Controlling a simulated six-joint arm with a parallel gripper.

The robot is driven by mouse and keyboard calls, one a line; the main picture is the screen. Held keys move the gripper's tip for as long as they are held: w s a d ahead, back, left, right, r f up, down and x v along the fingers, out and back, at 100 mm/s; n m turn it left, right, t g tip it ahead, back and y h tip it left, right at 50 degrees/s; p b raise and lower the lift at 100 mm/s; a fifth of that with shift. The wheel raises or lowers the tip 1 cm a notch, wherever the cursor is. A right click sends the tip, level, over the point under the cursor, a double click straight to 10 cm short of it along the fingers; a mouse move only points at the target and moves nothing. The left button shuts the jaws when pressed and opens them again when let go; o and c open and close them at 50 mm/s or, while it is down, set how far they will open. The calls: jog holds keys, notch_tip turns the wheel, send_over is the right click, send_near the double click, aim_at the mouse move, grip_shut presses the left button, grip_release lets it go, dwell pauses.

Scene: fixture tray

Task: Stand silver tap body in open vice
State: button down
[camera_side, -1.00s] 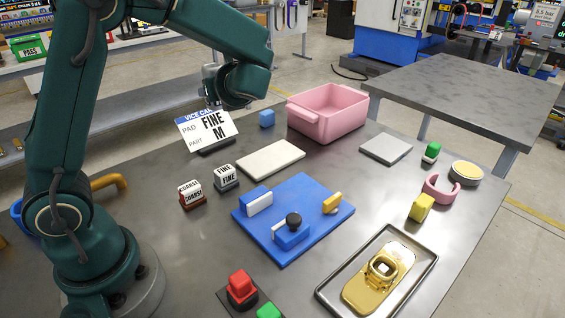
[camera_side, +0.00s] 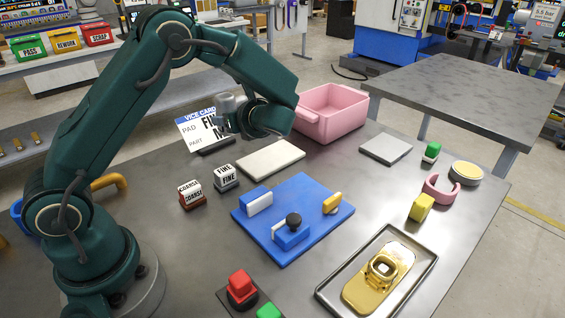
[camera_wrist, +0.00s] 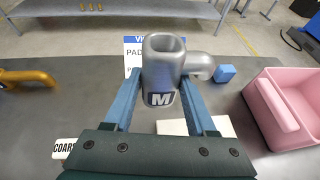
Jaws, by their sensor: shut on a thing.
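In the side view the tap body (camera_side: 227,104) is held in the air in front of the vice card, partly hidden by my wrist. The vice (camera_side: 300,190) is a blue plate with a white-faced blue jaw (camera_side: 258,201) and a second blue jaw (camera_side: 291,238) with a black knob. A gap lies open between the jaws.
The vice card (camera_side: 190,127), a white slab (camera_side: 270,158), a pink bin (camera_side: 328,112) and COARSE (camera_side: 190,193) and FINE (camera_side: 226,177) blocks stand around the vice. A small yellow piece (camera_side: 332,203) sits on the plate. A tray (camera_side: 425,270) holds a gold part (camera_side: 383,272).

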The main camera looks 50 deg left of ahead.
jog(key=w+d+f, duration=0.4)
jog(key=w+d, duration=0.1)
jog(key=shift+f, duration=0.1)
jog(key=shift+w+f, duration=0.1)
jog(key=shift+f, duration=1.7)
jog(key=shift+f, duration=0.2)
jog(key=shift+c, duration=1)
grip_release()
